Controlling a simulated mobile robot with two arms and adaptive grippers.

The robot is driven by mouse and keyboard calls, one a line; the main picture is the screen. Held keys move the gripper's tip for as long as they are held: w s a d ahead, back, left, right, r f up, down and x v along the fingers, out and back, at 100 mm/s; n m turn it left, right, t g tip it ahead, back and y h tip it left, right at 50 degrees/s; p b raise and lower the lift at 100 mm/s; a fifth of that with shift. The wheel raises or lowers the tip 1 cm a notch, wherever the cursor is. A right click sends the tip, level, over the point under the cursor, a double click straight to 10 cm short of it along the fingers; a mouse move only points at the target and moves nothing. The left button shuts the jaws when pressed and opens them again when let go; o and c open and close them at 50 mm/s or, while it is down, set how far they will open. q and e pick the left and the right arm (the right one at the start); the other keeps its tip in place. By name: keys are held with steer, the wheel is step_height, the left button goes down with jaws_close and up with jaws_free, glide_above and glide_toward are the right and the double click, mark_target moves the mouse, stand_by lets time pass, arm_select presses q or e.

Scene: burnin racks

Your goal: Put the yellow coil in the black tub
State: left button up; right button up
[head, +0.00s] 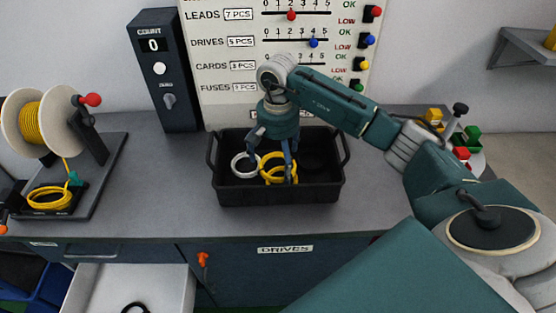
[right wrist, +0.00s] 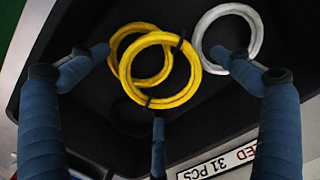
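The black tub (head: 280,193) stands on the grey bench, in the middle of the head view. Two overlapping yellow coils (head: 272,181) lie inside it, and they also show in the right wrist view (right wrist: 179,98). My right gripper (head: 276,158) points down into the tub above the coils. In the right wrist view its three fingers (right wrist: 157,78) are spread apart, with nothing gripped between them. Another yellow coil (head: 48,206) lies in a small black tray at the left, below a spool of yellow wire (head: 36,122). My left gripper is not in view.
A white coil (head: 237,166) lies in the tub beside the yellow ones; a dark coil (right wrist: 128,117) shows faintly below them. A count box (head: 165,80) and a labelled board (head: 225,60) stand behind the tub. An open drawer (head: 140,290) juts out below the bench.

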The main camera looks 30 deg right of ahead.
steer(key=shift+r+p, duration=0.35)
step_height(320, 180, up, 12)
steer(key=b, duration=0.3)
steer(key=shift+f, duration=0.15)
stand_by(0.3)
